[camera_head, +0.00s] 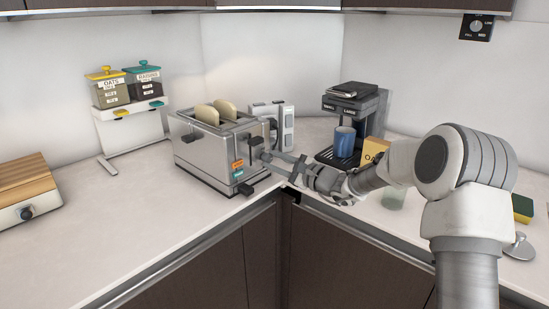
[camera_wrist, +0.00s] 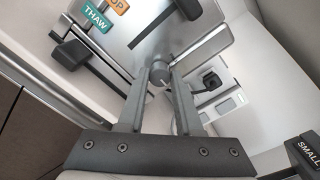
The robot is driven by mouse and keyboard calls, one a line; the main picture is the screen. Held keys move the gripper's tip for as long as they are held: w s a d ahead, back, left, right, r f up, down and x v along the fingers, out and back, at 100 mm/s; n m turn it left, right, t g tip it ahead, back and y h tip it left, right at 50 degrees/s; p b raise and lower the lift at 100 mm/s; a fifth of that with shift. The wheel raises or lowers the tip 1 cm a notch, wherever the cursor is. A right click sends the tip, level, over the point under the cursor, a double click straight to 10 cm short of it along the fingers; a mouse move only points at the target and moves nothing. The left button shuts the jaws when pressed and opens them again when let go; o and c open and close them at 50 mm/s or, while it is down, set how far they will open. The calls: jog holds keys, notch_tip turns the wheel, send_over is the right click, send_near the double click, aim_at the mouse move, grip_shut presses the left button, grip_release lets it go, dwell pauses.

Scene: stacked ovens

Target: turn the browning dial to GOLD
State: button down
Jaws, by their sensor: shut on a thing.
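A silver toaster (camera_head: 205,163) stands on the corner counter, with its control end facing my arm. My gripper (camera_head: 267,157) reaches that end from the right. In the wrist view the browning dial (camera_wrist: 160,75), a small grey round knob, sits between the fingertips of my gripper (camera_wrist: 159,80), which is shut on it. A light mark shows on the dial's face. The browning labels, GOLD among them, cannot be read in either view. In the head view the dial is hidden by my gripper.
Two bread slices (camera_head: 217,111) stick up from the toaster. Black levers (camera_wrist: 70,52) and the THAW button (camera_wrist: 92,20) are near my fingers. A coffee maker (camera_head: 355,110) with a blue mug (camera_head: 344,141) stands right.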

jog(key=m+p, duration=0.2)
jog(key=m, duration=0.2)
jog(key=shift+r+p, duration=0.1)
jog(key=shift+p, duration=0.2)
jog(key=shift+m+p, duration=0.5)
jog(key=shift+m, duration=0.3)
jog(key=c, duration=0.6)
grip_release()
jog(key=shift+d, duration=0.1)
jog(key=p+v, duration=0.1)
jog(key=v, duration=1.6)
jog(key=shift+d+p, duration=0.15)
jog(key=shift+p, duration=0.2)
